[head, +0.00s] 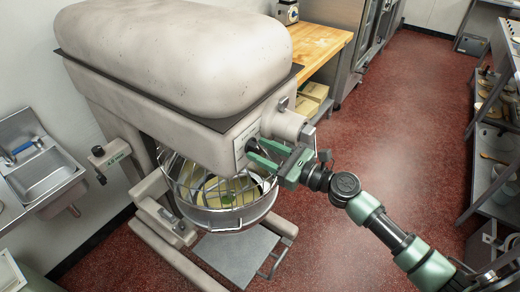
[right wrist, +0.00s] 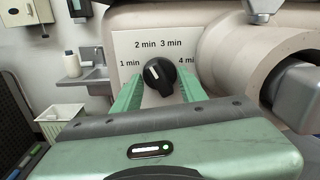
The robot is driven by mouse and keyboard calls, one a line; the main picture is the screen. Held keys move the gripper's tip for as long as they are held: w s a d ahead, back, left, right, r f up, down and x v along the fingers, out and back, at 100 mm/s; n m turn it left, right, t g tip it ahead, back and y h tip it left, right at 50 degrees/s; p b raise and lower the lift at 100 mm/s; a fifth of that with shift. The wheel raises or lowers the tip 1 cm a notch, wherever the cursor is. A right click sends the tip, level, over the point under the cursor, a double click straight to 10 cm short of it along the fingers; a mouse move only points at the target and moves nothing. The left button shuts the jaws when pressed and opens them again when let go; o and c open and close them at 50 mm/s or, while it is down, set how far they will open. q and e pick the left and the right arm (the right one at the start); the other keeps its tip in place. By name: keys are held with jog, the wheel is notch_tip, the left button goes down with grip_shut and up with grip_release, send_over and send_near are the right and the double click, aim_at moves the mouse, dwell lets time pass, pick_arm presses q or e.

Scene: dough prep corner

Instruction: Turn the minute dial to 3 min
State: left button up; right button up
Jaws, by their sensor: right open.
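The minute dial (right wrist: 160,75) is a black round knob with a white mark, on the light front plate of a big mixer (head: 180,50). Its labels run from 1 min at the left over 2 min and 3 min at the top to 4 min at the right. The white mark points up and left, roughly toward 2 min. My right gripper (head: 264,157) is open, with its green fingers on either side of the dial in the right wrist view (right wrist: 160,92). I cannot tell whether they touch it. My left gripper is not in view.
The mixer's bowl (head: 230,222) with its wire guard is below the dial. A thick round hub (right wrist: 235,55) juts out just right of the dial. A sink (head: 45,165) is at the left, a wooden table (head: 325,42) behind. Red floor at the right is clear.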

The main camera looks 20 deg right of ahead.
aim_at(259, 151)
jog(key=b+v, duration=0.1)
jog(key=v, duration=0.3)
jog(key=shift+s+d+f, duration=0.1)
jog(key=shift+s+d, duration=0.3)
jog(key=shift+s, duration=0.05)
jog(key=shift+c, duration=0.3)
